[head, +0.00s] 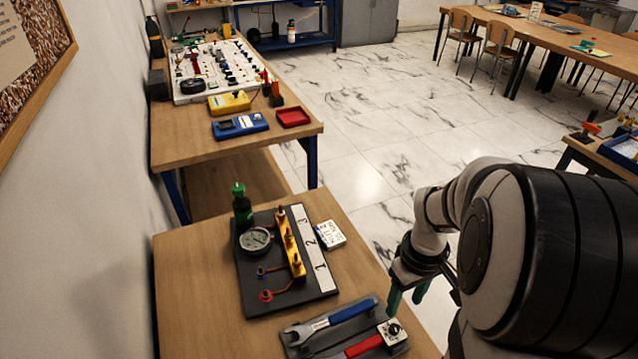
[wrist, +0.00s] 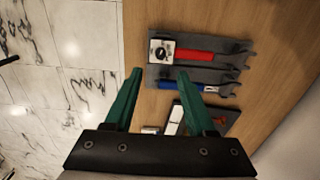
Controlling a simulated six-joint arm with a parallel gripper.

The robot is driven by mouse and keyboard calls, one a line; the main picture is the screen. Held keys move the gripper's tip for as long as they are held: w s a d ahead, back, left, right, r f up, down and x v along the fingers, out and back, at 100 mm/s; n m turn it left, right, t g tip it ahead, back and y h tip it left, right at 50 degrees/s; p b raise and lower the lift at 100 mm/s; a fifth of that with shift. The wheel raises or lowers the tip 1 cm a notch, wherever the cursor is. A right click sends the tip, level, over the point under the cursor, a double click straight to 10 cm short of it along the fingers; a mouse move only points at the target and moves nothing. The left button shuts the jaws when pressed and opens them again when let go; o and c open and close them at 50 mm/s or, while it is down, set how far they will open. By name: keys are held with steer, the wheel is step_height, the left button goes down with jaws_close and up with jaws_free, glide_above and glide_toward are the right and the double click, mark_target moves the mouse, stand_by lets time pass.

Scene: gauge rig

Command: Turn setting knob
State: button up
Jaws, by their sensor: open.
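The setting knob (head: 393,328) is a small black knob on a white square plate, at the end of a red-handled tool (head: 364,345) lying in a dark tray (head: 290,350). In the wrist view the knob (wrist: 159,52) shows just beyond the gap between my fingertips. My gripper (head: 407,297) has two green fingers, spread apart with nothing between them. It hangs near the table's right edge, up and to the right of the knob in the head view. The open fingers also show in the wrist view (wrist: 160,72). They appear clear of the knob.
A blue-handled wrench (head: 330,320) lies beside the red-handled tool. A small white box (head: 329,234) sits right of the board.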

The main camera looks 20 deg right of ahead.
mark_target(395, 327)
step_height(395, 327, down, 9)
steer(key=shift+a+f, duration=0.1)
steer(key=shift+f, duration=0.1)
jaws_close()
